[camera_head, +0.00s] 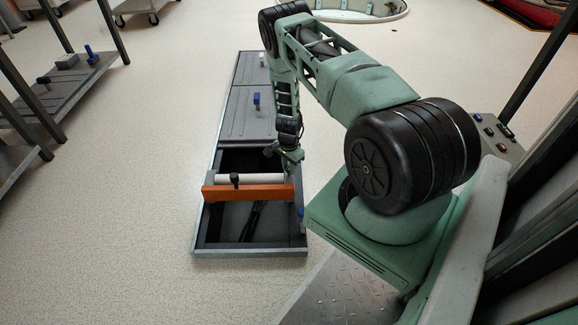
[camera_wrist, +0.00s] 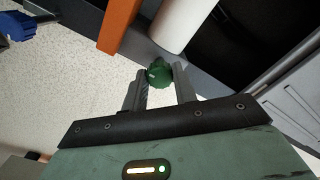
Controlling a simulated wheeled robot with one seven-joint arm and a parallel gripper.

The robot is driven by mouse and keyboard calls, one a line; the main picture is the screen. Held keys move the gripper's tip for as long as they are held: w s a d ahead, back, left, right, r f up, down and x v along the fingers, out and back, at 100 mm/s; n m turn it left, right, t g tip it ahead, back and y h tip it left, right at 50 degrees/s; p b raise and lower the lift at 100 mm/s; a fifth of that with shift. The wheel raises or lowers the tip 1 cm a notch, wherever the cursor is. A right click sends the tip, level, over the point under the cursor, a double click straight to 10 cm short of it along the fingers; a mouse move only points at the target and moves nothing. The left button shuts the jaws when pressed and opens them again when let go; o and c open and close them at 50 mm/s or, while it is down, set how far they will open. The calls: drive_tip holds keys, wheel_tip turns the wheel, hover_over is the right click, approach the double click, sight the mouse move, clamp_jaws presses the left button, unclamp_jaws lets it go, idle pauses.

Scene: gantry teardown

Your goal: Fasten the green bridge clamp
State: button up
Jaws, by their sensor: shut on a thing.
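The green bridge clamp (camera_wrist: 158,74) shows as a small dark green knob in the wrist view, at the end of the white cylinder (camera_wrist: 184,22). My gripper (camera_wrist: 161,79) is shut on this knob, with one finger on each side. The clamp's lower part is hidden, and I cannot tell whether it is fastened. In the head view, the white cylinder (camera_head: 262,178) lies across the open bay beside the orange bar (camera_head: 262,193). My arm reaches down to its right end, where the clamp cannot be made out.
The orange bar (camera_wrist: 118,22) and a blue handle (camera_wrist: 16,25) are left of my fingers. A black knob (camera_head: 235,179) stands at the bar. The open bay (camera_head: 230,229) holds dark cables. Grey covers (camera_head: 248,115) lie behind. A low bench (camera_head: 62,85) stands at left.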

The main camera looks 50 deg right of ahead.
sight(289, 167)
drive_tip(key=o, duration=1)
wheel_tip(289, 167, up, 17)
drive_tip(key=p, duration=0.7)
drive_tip(key=shift+r, duration=0.2)
